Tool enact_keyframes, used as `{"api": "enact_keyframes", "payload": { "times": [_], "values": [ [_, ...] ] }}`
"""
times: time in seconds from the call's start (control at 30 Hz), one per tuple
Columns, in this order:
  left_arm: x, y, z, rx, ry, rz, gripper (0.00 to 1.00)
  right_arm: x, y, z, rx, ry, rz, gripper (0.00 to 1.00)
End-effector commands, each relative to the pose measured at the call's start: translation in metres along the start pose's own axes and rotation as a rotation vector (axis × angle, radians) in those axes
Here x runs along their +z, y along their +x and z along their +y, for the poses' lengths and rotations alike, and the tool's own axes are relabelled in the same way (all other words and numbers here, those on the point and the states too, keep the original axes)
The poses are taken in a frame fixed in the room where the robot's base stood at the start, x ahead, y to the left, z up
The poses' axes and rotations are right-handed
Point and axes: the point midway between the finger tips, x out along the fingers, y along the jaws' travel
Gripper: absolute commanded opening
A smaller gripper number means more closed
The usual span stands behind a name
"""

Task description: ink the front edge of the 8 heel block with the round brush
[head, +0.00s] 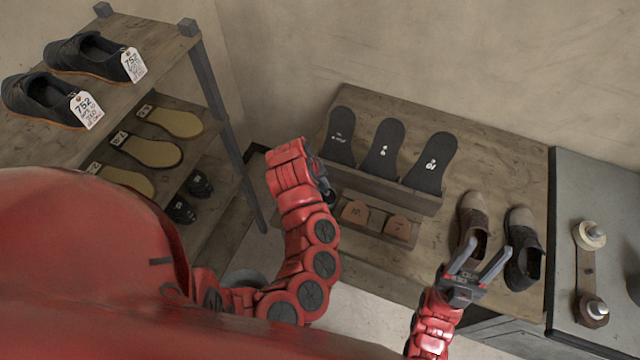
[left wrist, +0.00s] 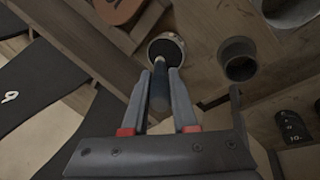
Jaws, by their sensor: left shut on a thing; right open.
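My left gripper (left wrist: 162,82) is shut on a dark-handled brush (left wrist: 158,97). The far end of the brush points into a round pale-rimmed pot (left wrist: 174,41); I cannot tell whether its bristles touch anything inside. In the head view the left gripper (head: 326,189) is beside the left end of the low block rack. Two brown heel blocks, one (head: 355,212) left and one (head: 398,228) right, sit in that rack. Their marks are too small to read surely, and I cannot identify the 8 block. My right gripper (head: 489,254) is open and empty, in front of the shoes.
Black soles (head: 382,150) stand on a sloped rack behind the blocks. Another round pot (left wrist: 240,65) stands near the brush. A shoe shelf (head: 205,75) is at left.

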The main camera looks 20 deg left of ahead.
Motion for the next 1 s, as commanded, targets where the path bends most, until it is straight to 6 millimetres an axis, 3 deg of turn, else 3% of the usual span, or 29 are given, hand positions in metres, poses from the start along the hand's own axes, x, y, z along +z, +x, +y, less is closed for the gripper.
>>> {"api": "enact_keyframes", "payload": {
  "times": [1.0],
  "values": [
    [0.001,0.0088,-0.0027,0.001,0.0,0.0,0.0,0.0014,-0.0079,-0.0004,0.0,0.0,0.0,0.5]
  ]
}}
